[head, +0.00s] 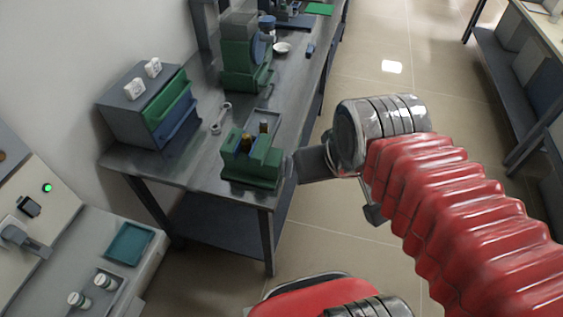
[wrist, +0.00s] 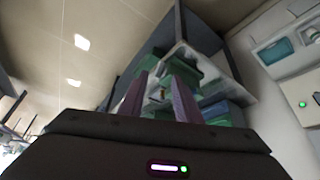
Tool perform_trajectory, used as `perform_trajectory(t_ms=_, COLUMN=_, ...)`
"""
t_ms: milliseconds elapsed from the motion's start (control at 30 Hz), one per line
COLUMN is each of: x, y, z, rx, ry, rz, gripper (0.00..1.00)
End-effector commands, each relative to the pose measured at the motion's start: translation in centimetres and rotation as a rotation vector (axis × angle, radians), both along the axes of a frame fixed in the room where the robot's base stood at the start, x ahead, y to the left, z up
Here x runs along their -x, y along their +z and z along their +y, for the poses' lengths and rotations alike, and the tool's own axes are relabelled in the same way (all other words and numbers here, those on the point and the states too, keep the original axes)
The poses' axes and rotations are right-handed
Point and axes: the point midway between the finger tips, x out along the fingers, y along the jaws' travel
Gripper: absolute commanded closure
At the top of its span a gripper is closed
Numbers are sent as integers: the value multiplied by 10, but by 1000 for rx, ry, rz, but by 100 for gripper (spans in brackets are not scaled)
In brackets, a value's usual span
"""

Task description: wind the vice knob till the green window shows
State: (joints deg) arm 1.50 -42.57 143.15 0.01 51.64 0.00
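I cannot tell which part is the knob, and no window can be made out. My gripper (head: 308,165) is just right of the vice, past the bench edge, and seems apart from it. In the wrist view my gripper (wrist: 158,98) has its two fingers spread with nothing held. Green vice parts (wrist: 182,72) and a small brass piece show beyond and between the fingers.
The metal bench (head: 190,167) also carries a wrench (head: 221,118), a grey cabinet with green and blue drawers (head: 135,108), and a green machine (head: 240,62). A panel with a green lamp (head: 47,188) stands left. The floor (head: 345,235) right of the bench is open.

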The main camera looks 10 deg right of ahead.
Motion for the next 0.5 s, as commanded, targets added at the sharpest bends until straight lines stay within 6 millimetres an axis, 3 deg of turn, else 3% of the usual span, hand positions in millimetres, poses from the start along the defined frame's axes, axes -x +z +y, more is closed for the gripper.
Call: perform_trajectory(t_ms=500, x=-11, y=-74, z=-60, rx=-70, ry=-233, rz=273, gripper=70)
